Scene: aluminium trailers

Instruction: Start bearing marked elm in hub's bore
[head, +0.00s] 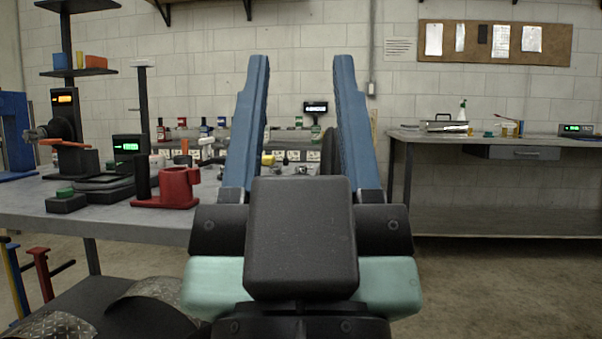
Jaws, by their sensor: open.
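My gripper (303,65) is in the middle of the head view, with its two blue fingers wide apart. No hub bore is visible.
A red holder (179,188), a dark device with a green display (127,147) and a black machine with an orange display (66,118) stand on the bench at left. Floor at right is clear.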

